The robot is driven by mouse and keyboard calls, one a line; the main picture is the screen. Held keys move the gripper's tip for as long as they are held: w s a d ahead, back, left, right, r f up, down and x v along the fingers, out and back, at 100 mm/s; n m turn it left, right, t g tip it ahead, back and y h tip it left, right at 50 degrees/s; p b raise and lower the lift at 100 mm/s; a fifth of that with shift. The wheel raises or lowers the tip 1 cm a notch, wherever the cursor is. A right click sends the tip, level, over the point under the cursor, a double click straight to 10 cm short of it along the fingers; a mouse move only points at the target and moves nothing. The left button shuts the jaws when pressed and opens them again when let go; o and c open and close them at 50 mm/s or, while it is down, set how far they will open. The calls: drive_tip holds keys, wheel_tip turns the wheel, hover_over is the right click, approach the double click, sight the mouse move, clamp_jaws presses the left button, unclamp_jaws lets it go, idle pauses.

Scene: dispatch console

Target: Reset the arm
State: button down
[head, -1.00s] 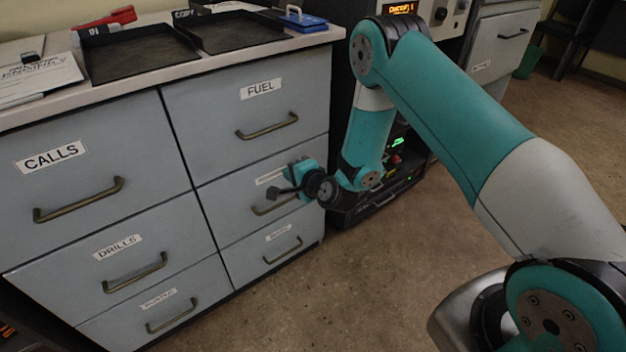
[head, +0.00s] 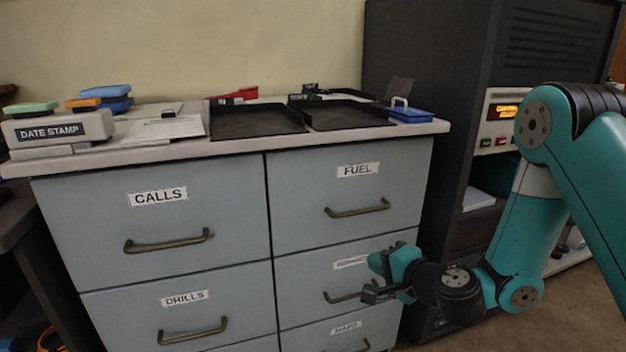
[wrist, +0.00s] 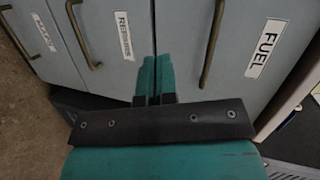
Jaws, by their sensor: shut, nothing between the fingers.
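My teal arm reaches in from the right in the head view, bent at the elbow. My gripper (head: 372,292) hangs in front of the right column of drawers, by the handle of the drawer below FUEL. In the wrist view my gripper (wrist: 154,98) has its fingers together with nothing between them. The FUEL drawer (head: 310,195) and the CALLS drawer (head: 90,225) are closed. Whether my gripper touches the drawer front or handle cannot be told.
The grey cabinet's top (head: 185,148) carries two black trays (head: 258,122), a blue clipboard-like item (head: 410,115), a red stapler-like item (head: 234,97) and a DATE STAMP box (head: 58,128). A dark console rack (head: 455,120) stands right of the cabinet. Some floor shows at lower right.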

drive_tip(key=s+a+r+n+g+y, duration=0.4)
drive_tip(key=s+a+r+n+g, duration=0.55)
drive_tip(key=s+n, duration=0.35)
drive_tip(key=s+d+r+n+g+h, duration=0.2)
drive_tip(key=s+d+n+h, duration=0.15)
drive_tip(key=s, duration=0.45)
drive_tip(key=s+d+r+n+g+h, duration=0.1)
drive_tip(key=s+d+r+n+h, duration=0.2)
drive_tip(key=s, duration=0.4)
wheel_tip(320, 180, up, 29)
drive_tip(key=d+m+p, duration=0.1)
drive_tip(key=p, duration=2.8)
drive_tip(key=shift+s+d, duration=0.2)
drive_tip(key=shift+s, duration=0.2)
